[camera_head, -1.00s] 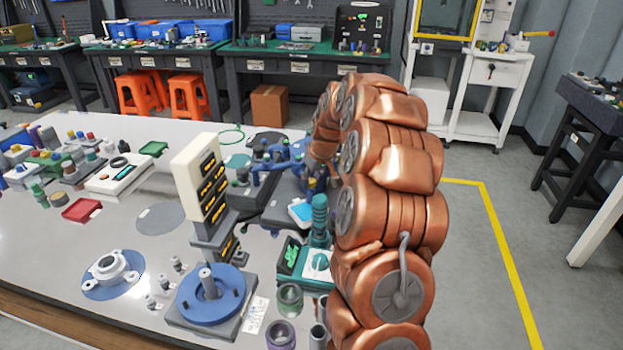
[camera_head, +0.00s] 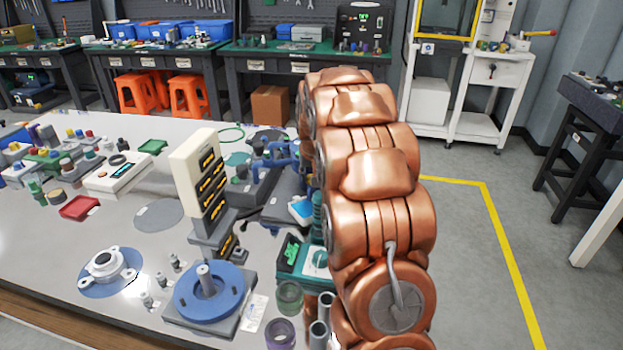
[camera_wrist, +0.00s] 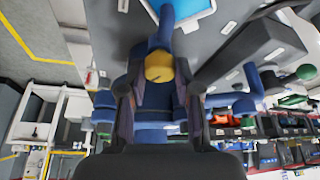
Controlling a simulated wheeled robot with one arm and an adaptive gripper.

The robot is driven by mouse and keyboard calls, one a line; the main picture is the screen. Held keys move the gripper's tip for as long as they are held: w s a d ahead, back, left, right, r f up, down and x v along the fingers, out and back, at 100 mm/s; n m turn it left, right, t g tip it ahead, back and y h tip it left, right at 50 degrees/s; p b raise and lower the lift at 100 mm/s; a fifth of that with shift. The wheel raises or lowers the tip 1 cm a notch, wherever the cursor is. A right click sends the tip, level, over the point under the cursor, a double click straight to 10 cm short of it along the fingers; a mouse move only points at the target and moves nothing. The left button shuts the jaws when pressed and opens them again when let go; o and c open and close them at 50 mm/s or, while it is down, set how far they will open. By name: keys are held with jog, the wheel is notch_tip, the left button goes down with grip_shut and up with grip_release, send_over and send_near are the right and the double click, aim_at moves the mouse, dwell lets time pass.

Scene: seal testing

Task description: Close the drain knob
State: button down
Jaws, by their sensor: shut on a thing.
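In the wrist view, a knob with a round yellow face (camera_wrist: 159,67) sits on a blue valve-like body (camera_wrist: 160,38). My gripper (camera_wrist: 158,84) has one dark finger on each side of this knob and is shut on it. I cannot read any label that names it the drain knob. In the head view, blue fittings (camera_head: 280,152) stand on dark blocks beside my copper arm. My arm hides my gripper and the knob there.
A teal tester (camera_head: 300,258), a tall white-and-black stack (camera_head: 200,180) and a blue round fixture (camera_head: 225,292) stand close left of my arm. Glass and metal cylinders stand at the table's near edge. The floor right of my arm is clear.

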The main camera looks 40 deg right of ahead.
jog(key=m+b, duration=0.1)
jog(key=m, duration=0.1)
jog(key=m+g+h+b, duration=0.1)
jog(key=m, duration=0.1)
jog(key=m+g+b, duration=0.1)
jog(key=m, duration=0.1)
jog(key=shift+w+a+f+m+h, duration=0.1)
jog(key=shift+f+m+h, duration=0.15)
jog(key=shift+m+h, duration=0.05)
jog(key=m+g+b, duration=0.1)
jog(key=m, duration=0.1)
jog(key=m+b, duration=0.1)
jog(key=m, duration=0.2)
jog(key=shift+w+g+h+b, duration=0.1)
jog(key=shift+g+h+b, duration=0.2)
jog(key=shift+g+b, duration=0.1)
jog(key=shift+r+m, duration=0.15)
jog(key=shift+m, duration=0.45)
jog(key=shift+g, duration=0.3)
jog(key=c, duration=0.8)
grip_release()
jog(key=shift+r, duration=0.15)
